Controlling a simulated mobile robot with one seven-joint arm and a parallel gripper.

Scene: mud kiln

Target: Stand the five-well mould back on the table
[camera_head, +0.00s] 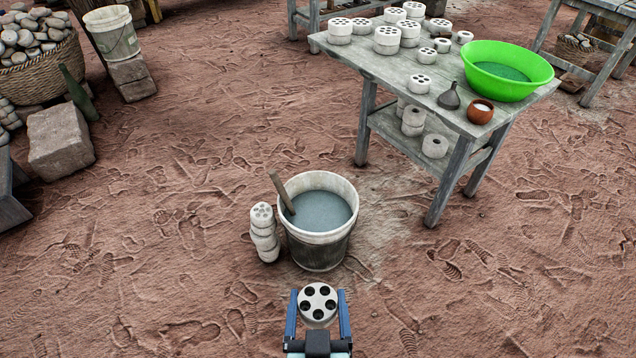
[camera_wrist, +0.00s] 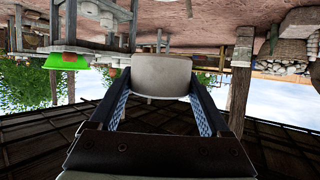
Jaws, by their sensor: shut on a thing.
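The five-well mould (camera_head: 318,304) is a pale round block with several dark holes in its top face. My gripper (camera_head: 318,308) is shut on it, one finger on each side. In the head view it is at the bottom centre, in front of the bucket and apart from the table. In the wrist view the mould (camera_wrist: 160,76) shows as a plain grey-white side between the two fingers (camera_wrist: 160,88). The wooden table (camera_head: 385,75) stands at the upper right, with several similar white moulds (camera_head: 387,40) on its top.
A bucket of grey liquid (camera_head: 320,212) with a stick stands on the ground, beside a stack of moulds (camera_head: 263,232). On the table are a green basin (camera_head: 506,62), a brown bowl (camera_head: 480,112) and a dark pear-shaped thing (camera_head: 449,97). Open ground lies right of the bucket.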

